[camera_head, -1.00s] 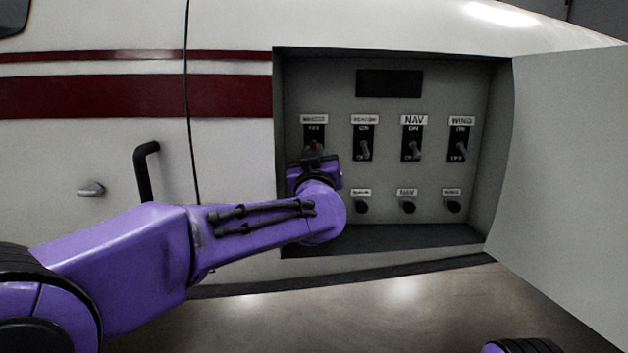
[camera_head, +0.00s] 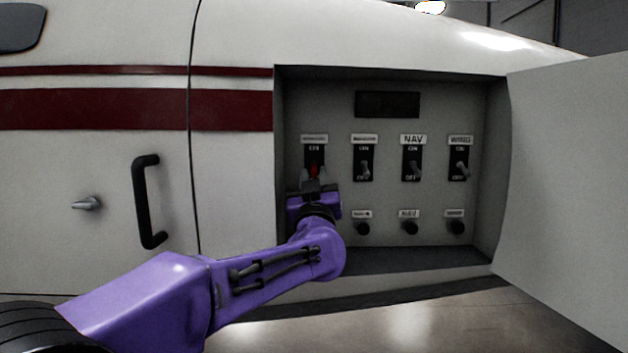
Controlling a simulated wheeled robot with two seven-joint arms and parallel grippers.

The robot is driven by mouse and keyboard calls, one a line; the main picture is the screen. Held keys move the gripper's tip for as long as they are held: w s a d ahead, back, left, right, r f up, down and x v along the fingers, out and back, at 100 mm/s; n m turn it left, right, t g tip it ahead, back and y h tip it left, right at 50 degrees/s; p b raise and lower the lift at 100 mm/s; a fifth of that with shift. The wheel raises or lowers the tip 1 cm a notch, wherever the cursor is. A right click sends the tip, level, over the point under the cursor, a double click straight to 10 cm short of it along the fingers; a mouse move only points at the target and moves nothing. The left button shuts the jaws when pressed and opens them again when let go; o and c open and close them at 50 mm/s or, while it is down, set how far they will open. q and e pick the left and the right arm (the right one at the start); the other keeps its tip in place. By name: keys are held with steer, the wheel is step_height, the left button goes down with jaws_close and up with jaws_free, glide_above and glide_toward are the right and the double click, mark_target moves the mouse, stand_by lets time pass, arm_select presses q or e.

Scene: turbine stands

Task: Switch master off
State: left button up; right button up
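The gripper hides the lower part of the plate, so the lever's exact position is unclear. My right gripper is out of view.
Three more toggle switches, including NAV (camera_head: 412,166), stand to the right. Round black knobs (camera_head: 409,228) sit below them. The open panel door (camera_head: 565,170) borders the right side. A black handle (camera_head: 145,200) sticks out on the left.

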arm_select(q)
steer(key=shift+o, duration=0.3)
steer(key=shift+s, duration=0.15)
steer(key=b+v, duration=0.1)
steer(key=v, duration=0.9)
steer(key=shift+b, duration=0.35)
steer(key=shift+s+f, duration=0.1)
steer(key=shift+s, duration=0.05)
